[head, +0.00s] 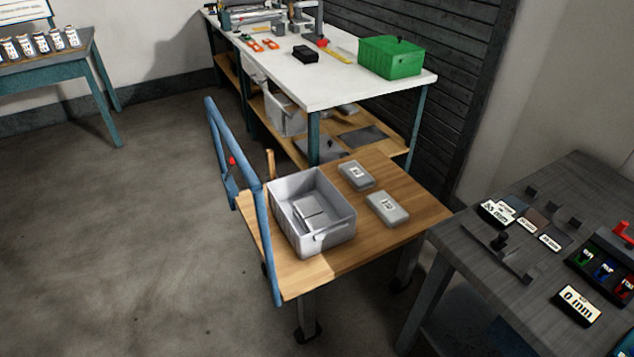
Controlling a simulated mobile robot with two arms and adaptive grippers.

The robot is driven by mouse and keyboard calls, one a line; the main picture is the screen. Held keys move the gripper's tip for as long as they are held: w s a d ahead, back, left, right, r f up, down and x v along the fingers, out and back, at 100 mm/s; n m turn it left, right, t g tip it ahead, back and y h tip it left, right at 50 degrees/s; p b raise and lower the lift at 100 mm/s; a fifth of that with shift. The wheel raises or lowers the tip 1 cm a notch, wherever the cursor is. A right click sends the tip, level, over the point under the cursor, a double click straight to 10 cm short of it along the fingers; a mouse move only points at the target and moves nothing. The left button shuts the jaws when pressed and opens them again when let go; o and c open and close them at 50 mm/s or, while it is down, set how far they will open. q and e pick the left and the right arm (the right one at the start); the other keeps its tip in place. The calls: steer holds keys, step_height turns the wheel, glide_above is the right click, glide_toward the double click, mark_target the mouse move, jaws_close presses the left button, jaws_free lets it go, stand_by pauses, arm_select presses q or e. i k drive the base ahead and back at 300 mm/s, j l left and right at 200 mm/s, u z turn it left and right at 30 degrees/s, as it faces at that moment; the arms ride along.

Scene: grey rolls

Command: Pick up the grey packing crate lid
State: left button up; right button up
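A grey packing crate (343,232) stands open on the wooden top of a cart, with grey box-like items inside. No lid is on it. On the lower shelf of the white-topped bench lie two flat dark grey panels. The left panel (312,150) seems to have a small dark knob and is partly hidden by the bench leg and cart. The right panel (362,137) lies flat near the shelf's front. Either could be the grey lid; I cannot tell which. Neither of my grippers is in view.
The cart (290,280) has a blue handle (240,165) on its left and two grey labelled boxes, one behind (356,174) and one in front (387,208). A green lidded crate (390,58) stands on the bench. A dark table (465,262) stands right. Floor at left is clear.

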mark_target(330, 149)
steer(key=i+j+u, duration=0.1)
steer(key=j, duration=0.2)
steer(key=i+j+u, duration=0.1)
steer(key=j, duration=0.2)
steer(key=i+j+u, duration=0.3)
steer(key=i+j, duration=0.15)
steer(key=i+j+u, duration=0.3)
steer(key=i+j, duration=0.15)
steer(key=i+j+u, duration=0.3)
steer(key=i, duration=0.35)
steer(key=i+z, duration=0.15)
steer(key=i, duration=0.4)
steer(key=i+z, duration=0.2)
steer(key=i, duration=0.3)
steer(key=i+j+z, duration=0.15)
steer(key=i, duration=0.4)
steer(key=i+z, duration=0.25)
steer(key=z, duration=0.2)
steer(key=i+j+z, duration=0.15)
steer(key=z, duration=0.3)
steer(key=i+j+z, duration=0.25)
steer(key=z, duration=0.2)
steer(key=i+j+z, duration=0.2)
steer(key=z, duration=0.25)
steer(key=j, duration=0.05)
